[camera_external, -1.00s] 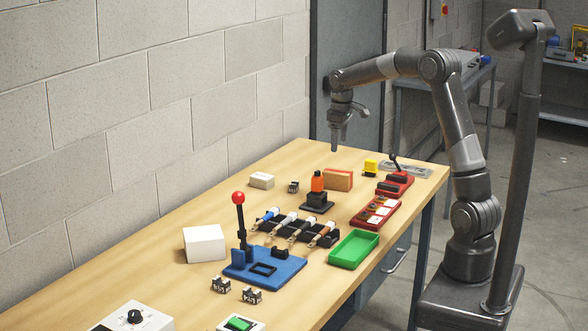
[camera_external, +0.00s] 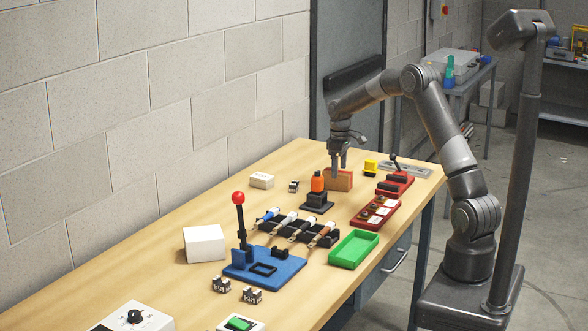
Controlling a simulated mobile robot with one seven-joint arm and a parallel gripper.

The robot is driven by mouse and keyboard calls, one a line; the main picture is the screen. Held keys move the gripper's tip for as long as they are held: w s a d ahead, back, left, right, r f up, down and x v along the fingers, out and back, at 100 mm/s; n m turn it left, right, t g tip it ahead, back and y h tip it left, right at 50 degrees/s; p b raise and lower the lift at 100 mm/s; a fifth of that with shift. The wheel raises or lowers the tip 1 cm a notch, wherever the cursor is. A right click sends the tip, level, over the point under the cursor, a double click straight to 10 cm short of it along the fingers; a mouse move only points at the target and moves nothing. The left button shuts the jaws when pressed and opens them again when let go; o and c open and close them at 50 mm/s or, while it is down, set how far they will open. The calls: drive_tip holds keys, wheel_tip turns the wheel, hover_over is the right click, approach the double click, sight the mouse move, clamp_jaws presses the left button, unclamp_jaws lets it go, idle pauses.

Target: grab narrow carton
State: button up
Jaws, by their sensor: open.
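An orange-brown carton (camera_external: 343,182), narrow and box-shaped, stands on the wooden workbench toward its far end. My gripper (camera_external: 338,170) points down at this carton, with its fingertips at about the height of the carton's top edge in the picture. Its jaws are open and hold nothing. The fingers cover part of the carton's upper left side. I cannot tell whether the fingers are around the carton or just above it, or whether they touch it.
An orange-topped black device (camera_external: 317,192) stands close in front of the carton. A yellow block (camera_external: 370,167) and a red lever unit (camera_external: 395,184) are to its right. A small white box (camera_external: 262,181) lies to the left.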

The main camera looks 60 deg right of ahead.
drive_tip(key=f, duration=0.4)
drive_tip(key=shift+w+a+f, duration=0.1)
drive_tip(key=shift+a+f, duration=0.15)
drive_tip(key=shift+f, duration=0.05)
drive_tip(key=shift+c, duration=0.5)
drive_tip(key=c, duration=1.1)
drive_tip(key=shift+r, duration=0.2)
